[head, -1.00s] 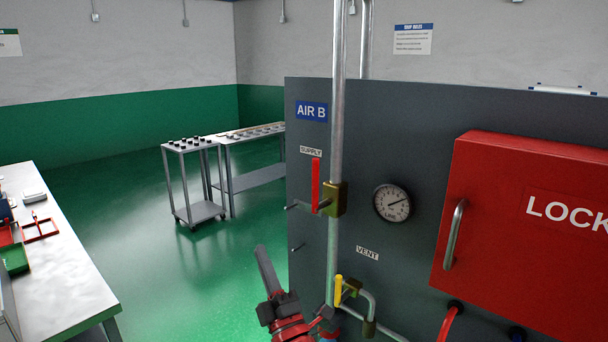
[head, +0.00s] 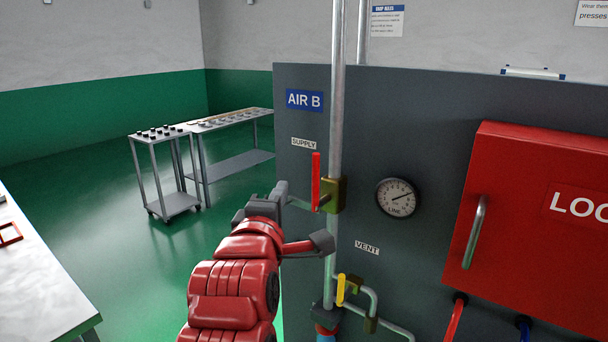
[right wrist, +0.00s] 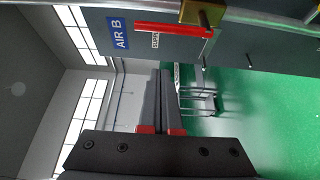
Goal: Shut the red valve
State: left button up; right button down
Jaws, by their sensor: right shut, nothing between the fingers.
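The red valve handle (head: 316,181) stands upright, in line with the vertical pipe, on a brass valve body (head: 333,195) below the SUPPLY label (head: 304,143). In the right wrist view the red handle (right wrist: 172,29) lies across the top, with the brass body (right wrist: 202,12) at its right end. My right gripper (head: 281,188) is just left of the handle in the head view, apparently apart from it. In the right wrist view its fingers (right wrist: 166,75) are together and empty, below the handle. My left gripper is not in view.
A yellow vent handle (head: 340,290) is lower on the pipe. A gauge (head: 398,198) and a red lockout box (head: 530,230) are on the grey panel (head: 440,110) to the right. A grey cart (head: 170,203) stands behind on the green floor. A workbench (head: 45,285) is at left.

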jog(key=shift+w, duration=0.1)
jog(key=w+d+p, duration=0.4)
jog(key=w+p, duration=0.2)
jog(key=shift+w+d, duration=0.15)
jog(key=shift+w, duration=0.2)
dwell(0.5)
dwell(0.4)
jog(key=s+d+f+m+t+h+b, duration=0.1)
jog(key=s+d+f+m+h+b, duration=0.1)
jog(key=m+b, duration=0.6)
jog(key=s+d+f+m+t+h+b, duration=0.2)
jog(key=m+b, duration=0.7)
jog(key=b, duration=0.9)
jog(key=shift+s+d+f+h, duration=0.3)
jog(key=shift+d+f+h, duration=0.75)
jog(key=shift+h, duration=0.65)
jog(key=shift+f, duration=0.2)
